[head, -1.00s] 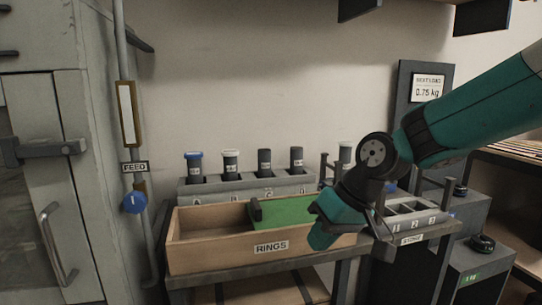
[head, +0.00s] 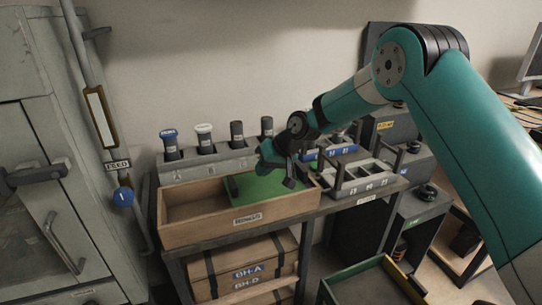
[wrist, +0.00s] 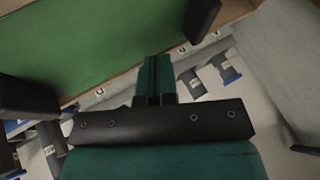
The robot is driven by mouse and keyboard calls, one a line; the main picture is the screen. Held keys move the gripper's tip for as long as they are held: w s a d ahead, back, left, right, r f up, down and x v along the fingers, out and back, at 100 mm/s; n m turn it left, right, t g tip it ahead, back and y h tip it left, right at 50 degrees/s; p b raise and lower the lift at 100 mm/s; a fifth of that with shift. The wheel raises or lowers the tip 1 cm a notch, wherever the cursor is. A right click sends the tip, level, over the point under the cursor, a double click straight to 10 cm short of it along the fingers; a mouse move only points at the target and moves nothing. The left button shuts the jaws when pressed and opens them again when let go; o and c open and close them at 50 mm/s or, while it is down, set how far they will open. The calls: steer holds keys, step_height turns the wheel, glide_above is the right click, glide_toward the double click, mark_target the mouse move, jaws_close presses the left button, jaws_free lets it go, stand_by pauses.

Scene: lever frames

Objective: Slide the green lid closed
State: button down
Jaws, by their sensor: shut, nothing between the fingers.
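The green lid (head: 262,189) lies over the right part of a wooden box (head: 190,232), whose left part is open. A dark upright bar (head: 232,187) stands at the lid's left end. In the wrist view the closed fingers (wrist: 155,64) show at the middle, with the green lid (wrist: 95,40) at the upper left. My arm hides the box's back right.
A rack (head: 210,166) with several dark cylinders stands behind the box. A grey tray with numbered slots (head: 362,187) is right of it. Crates (head: 245,270) sit below. A grey cabinet (head: 50,190) stands at the left. Space above the box's open left part is clear.

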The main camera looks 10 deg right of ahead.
mark_target(244, 190)
steer(key=x, duration=0.3)
steer(key=shift+a+r+p, duration=0.1)
steer(key=shift+a+p, duration=0.25)
steer(key=shift+p, duration=0.05)
steer(key=shift+s+a+p, duration=0.2)
steer(key=shift+a, duration=0.35)
steer(key=shift+s+a+p, duration=0.15)
steer(key=shift+a, duration=0.9)
